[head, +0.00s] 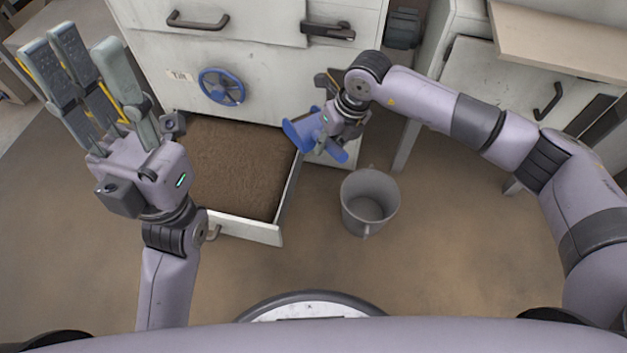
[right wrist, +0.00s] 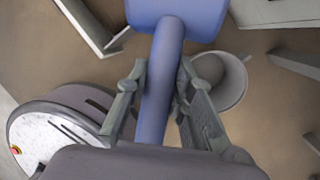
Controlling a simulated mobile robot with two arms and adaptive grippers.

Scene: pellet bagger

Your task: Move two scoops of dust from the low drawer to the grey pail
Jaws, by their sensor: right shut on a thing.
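The low drawer (head: 262,232) is pulled out and filled with brown dust (head: 230,165). The grey pail (head: 368,203) stands on the floor to its right; it also shows in the right wrist view (right wrist: 232,88), partly behind a finger. My right gripper (head: 330,122) is shut on the handle of a blue scoop (head: 300,136), held over the drawer's right wall, up and left of the pail. In the right wrist view the handle (right wrist: 158,95) lies between the fingers. What the scoop holds is hidden. My left gripper (head: 88,70) is open and empty, left of the drawer.
The white machine cabinet (head: 265,75) with a blue handwheel (head: 221,87) stands behind the drawer. A bench with a wooden top (head: 560,38) stands at the right. The floor around the pail is clear.

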